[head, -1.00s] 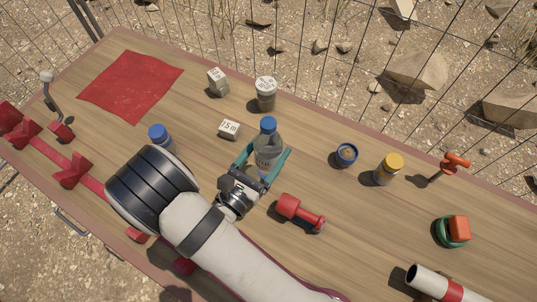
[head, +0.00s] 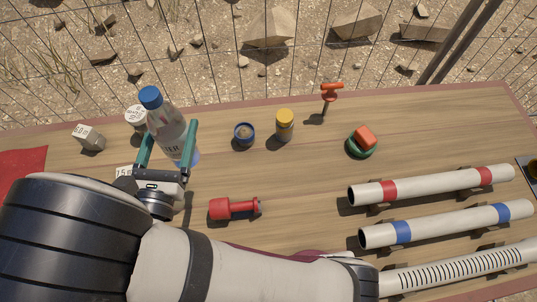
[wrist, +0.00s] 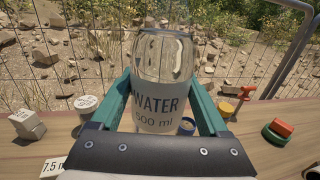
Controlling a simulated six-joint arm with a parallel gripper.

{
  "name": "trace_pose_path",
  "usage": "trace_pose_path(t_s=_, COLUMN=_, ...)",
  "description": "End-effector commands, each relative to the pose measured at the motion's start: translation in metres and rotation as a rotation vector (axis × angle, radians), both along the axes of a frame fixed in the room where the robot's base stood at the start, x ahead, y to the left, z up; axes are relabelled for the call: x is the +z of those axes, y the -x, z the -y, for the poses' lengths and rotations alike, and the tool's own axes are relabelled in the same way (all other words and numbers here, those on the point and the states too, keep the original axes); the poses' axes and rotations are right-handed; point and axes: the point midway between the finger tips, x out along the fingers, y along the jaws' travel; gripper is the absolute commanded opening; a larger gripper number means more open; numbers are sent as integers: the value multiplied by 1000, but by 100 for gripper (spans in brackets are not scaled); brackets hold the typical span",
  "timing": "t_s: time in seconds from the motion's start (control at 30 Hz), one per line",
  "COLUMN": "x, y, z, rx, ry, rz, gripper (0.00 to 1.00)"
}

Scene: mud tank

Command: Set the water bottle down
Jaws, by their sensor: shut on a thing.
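The water bottle (head: 172,130) is clear with a blue cap and a white label. In the wrist view the bottle (wrist: 157,100) stands between the two green fingers, its label reading WATER 500 ml. My gripper (head: 168,140) is shut on its body. In the head view the bottle leans to the left in the picture and hides part of a white-lidded jar. Whether its base touches the table (head: 300,170) cannot be told for sure, though it looks raised.
Near the bottle are a grey weight block (head: 90,137), a white-lidded jar (head: 135,116), a blue-rimmed cup (head: 244,134) and a yellow-capped jar (head: 285,124). Banded white tubes (head: 430,185) lie at right. Bare wood lies between.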

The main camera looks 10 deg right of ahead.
Motion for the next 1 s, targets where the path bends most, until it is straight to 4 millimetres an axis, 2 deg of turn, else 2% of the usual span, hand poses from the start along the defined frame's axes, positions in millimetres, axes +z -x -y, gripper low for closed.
trace_pose_path(t_s=0.17, x=1, y=-24, z=46, rx=-183, ry=-4, rz=4, gripper=0)
trace_pose_path(t_s=0.33, x=1, y=-43, z=117, rx=-448, ry=-3, rz=7, gripper=0)
trace_pose_path(t_s=0.5, x=1, y=-47, z=196, rx=-753, ry=-3, rz=8, gripper=0)
trace_pose_path(t_s=0.6, x=0, y=-41, z=233, rx=-902, ry=-2, rz=5, gripper=0)
trace_pose_path(t_s=0.8, x=0, y=-27, z=279, rx=-1103, ry=-4, rz=2, gripper=0)
trace_pose_path(t_s=1.0, x=-5, y=-14, z=306, rx=-1232, ry=0, rz=-3, gripper=0)
